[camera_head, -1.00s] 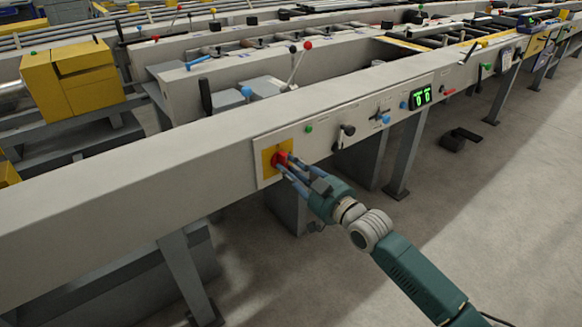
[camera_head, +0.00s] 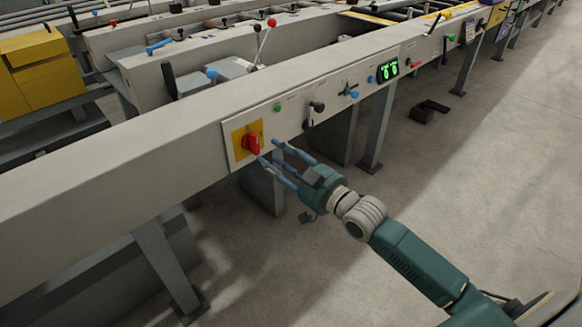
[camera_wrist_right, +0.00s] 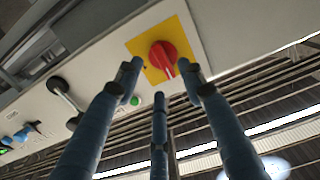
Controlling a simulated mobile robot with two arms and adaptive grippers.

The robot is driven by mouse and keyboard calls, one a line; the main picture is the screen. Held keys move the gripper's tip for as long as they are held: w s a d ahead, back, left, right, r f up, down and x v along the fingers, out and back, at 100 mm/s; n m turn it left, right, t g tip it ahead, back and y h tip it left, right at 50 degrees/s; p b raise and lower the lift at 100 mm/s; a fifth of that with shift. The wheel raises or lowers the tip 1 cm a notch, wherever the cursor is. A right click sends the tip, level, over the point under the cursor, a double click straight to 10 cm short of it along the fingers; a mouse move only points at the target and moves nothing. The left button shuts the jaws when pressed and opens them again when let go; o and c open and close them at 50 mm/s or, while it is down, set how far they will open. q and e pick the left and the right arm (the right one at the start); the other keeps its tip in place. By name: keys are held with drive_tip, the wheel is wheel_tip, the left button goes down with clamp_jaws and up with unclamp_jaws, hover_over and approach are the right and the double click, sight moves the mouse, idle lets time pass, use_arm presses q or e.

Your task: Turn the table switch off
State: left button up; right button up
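The table switch is a red rotary knob (camera_head: 252,143) on a yellow square plate (camera_head: 240,138), set in the front panel of the long grey table (camera_head: 120,150). In the right wrist view the red knob (camera_wrist_right: 163,56) sits ahead of the fingers, with a pale mark on its ridge. My right gripper (camera_head: 272,155) is in front of and slightly to the right of the knob. Its blue fingers (camera_wrist_right: 159,88) are spread open and hold nothing; they appear apart from the knob. My left gripper is not in view.
Right of the switch on the panel are a green button (camera_head: 277,107), a black lever knob (camera_head: 317,107), a blue knob (camera_head: 354,94) and a green-lit display (camera_head: 388,69). A black pedal (camera_head: 429,109) lies on the floor. The floor in front is open.

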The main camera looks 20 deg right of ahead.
drive_tip(key=v, duration=0.6)
drive_tip(key=shift+s, duration=0.3)
drive_tip(key=shift+d, duration=0.1)
